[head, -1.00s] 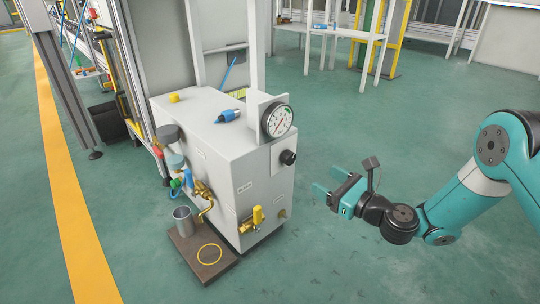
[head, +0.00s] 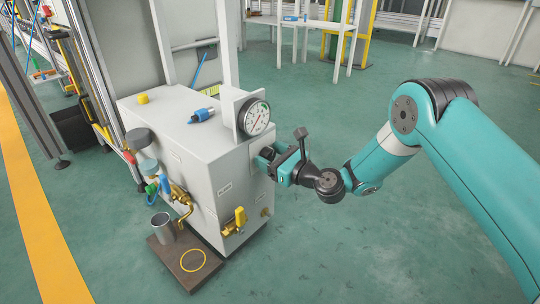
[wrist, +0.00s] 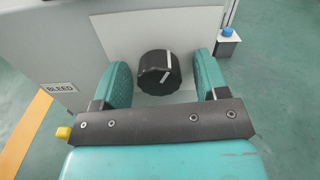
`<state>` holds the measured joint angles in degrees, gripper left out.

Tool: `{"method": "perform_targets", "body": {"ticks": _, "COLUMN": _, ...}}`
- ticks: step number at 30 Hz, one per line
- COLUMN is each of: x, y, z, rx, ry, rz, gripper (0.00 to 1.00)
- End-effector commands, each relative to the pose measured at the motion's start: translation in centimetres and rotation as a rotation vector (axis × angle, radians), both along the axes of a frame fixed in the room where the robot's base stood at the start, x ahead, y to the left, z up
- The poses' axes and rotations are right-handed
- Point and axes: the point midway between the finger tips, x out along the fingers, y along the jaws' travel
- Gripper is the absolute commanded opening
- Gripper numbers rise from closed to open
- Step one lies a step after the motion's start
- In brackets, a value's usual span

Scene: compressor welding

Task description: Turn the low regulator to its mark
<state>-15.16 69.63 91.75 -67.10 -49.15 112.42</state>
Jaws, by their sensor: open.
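The regulator is a round black knob (wrist: 153,80) on a pale plate on the cabinet's side. White lines show on the knob's face and rim in the wrist view. My gripper (wrist: 162,66) is open, with one teal finger on each side of the knob and visible gaps between them. In the head view my gripper (head: 266,160) is at the cabinet's right side and hides the knob. A round gauge (head: 257,118) with a green sector and a thin needle stands above the knob; its exact reading is too small to tell.
The grey cabinet (head: 180,105) carries a yellow-handled valve (head: 239,218) low on its front and brass fittings at left. A BLEED label (wrist: 61,88) is left of the knob. A metal cup (head: 162,226) stands on a brown board. Floor to the right is clear.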

Motion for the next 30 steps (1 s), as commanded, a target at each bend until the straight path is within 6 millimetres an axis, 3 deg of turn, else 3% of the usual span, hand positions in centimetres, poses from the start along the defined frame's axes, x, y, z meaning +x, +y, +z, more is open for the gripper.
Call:
{"method": "perform_targets", "body": {"ticks": 1, "x": -0.02, "y": 0.07, "z": 0.0, "rx": 0.0, "ry": 0.0, "rz": 0.001, "gripper": 0.67}}
{"method": "perform_targets", "body": {"ticks": 6, "x": -0.03, "y": 0.03, "z": 0.0, "rx": 0.0, "ry": 0.0, "rz": 0.001, "gripper": 0.28}}
{"method": "perform_targets", "body": {"ticks": 8, "x": -0.03, "y": 0.0, "z": -0.01, "rx": 0.0, "ry": 0.0, "rz": 0.001, "gripper": 0.18}}
{"method": "perform_targets", "body": {"ticks": 20, "x": -0.05, "y": -0.21, "z": -0.01, "rx": -0.039, "ry": -0.046, "rz": 0.0, "gripper": 0.18}}
{"method": "perform_targets", "body": {"ticks": 30, "x": -0.11, "y": -0.24, "z": 0.03, "rx": -0.194, "ry": -0.243, "rz": -0.001, "gripper": 0.18}}
